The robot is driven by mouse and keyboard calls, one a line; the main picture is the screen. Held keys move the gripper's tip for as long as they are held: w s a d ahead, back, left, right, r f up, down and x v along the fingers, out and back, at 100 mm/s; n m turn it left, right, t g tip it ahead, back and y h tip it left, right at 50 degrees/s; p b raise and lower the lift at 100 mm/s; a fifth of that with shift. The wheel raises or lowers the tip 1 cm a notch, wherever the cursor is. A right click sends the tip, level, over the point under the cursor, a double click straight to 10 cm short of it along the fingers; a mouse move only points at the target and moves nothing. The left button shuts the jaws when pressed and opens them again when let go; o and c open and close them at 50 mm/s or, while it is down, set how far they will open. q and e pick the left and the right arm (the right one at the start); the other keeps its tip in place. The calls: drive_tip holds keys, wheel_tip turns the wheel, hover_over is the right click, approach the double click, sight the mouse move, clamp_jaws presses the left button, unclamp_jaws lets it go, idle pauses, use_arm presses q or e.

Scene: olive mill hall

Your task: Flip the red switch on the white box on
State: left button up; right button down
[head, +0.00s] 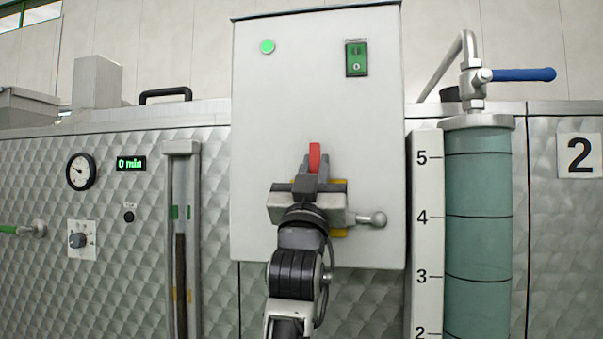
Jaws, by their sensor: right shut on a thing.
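The white box (268,130) stands upright in the middle of the head view. Its red switch (314,155) points up, in front of a yellow plate (339,187) that is mostly hidden. My right gripper (311,172) reaches up from below and is shut on the red switch. The gripper hides the switch's lower part and its base. A green lamp (267,46) glows at the box's upper left. My left gripper is not in view.
A grey handle with a ball knob (378,219) sticks out right of my gripper. A green unit (357,60) sits at the box's upper right. A teal column (478,190) with a number scale and a blue-handled valve (522,75) stand to the right. A gauge (81,172) is at left.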

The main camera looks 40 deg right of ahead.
drive_tip(key=shift+r, duration=0.1)
drive_tip(key=c, duration=1.4)
unclamp_jaws()
drive_tip(key=shift+s, duration=0.1)
drive_tip(key=shift+o, duration=0.2)
